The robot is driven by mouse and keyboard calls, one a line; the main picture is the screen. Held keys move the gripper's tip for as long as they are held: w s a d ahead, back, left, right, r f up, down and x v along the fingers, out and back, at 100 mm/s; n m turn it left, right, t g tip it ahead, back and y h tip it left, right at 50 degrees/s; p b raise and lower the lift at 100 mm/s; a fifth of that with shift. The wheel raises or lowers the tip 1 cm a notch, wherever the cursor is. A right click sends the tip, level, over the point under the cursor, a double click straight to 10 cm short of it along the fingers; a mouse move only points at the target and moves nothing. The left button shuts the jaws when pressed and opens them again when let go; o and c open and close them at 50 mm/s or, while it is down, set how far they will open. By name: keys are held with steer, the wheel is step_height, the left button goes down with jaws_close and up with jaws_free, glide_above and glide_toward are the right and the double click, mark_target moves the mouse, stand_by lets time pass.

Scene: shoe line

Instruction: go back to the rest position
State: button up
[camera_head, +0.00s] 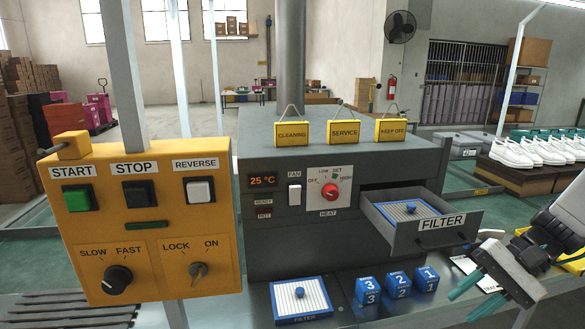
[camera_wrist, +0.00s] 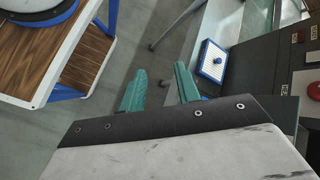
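My gripper (camera_head: 463,306) is at the lower right in the head view, beyond the open drawer's right end and apart from it. Its two teal fingers stand apart with nothing between them. In the wrist view the open gripper (camera_wrist: 160,72) points over the grey floor.
The grey machine's filter drawer (camera_head: 455,236) is pulled out, with a filter (camera_head: 395,213) inside. Another filter (camera_head: 301,296) and blue numbered blocks (camera_head: 398,285) stand in front. A yellow control box (camera_head: 150,240) is left. The wrist view shows a wood-topped stand (camera_wrist: 48,58) left.

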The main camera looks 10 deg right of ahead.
steer(key=s+a+r+n+t+h, duration=0.1)
steer(key=s+a+r+n+h, duration=0.7)
steer(key=a, duration=0.3)
steer(key=shift+s+r+n+h, duration=0.15)
steer(key=shift+r+n+h, duration=0.05)
steer(key=shift+n+h, duration=0.35)
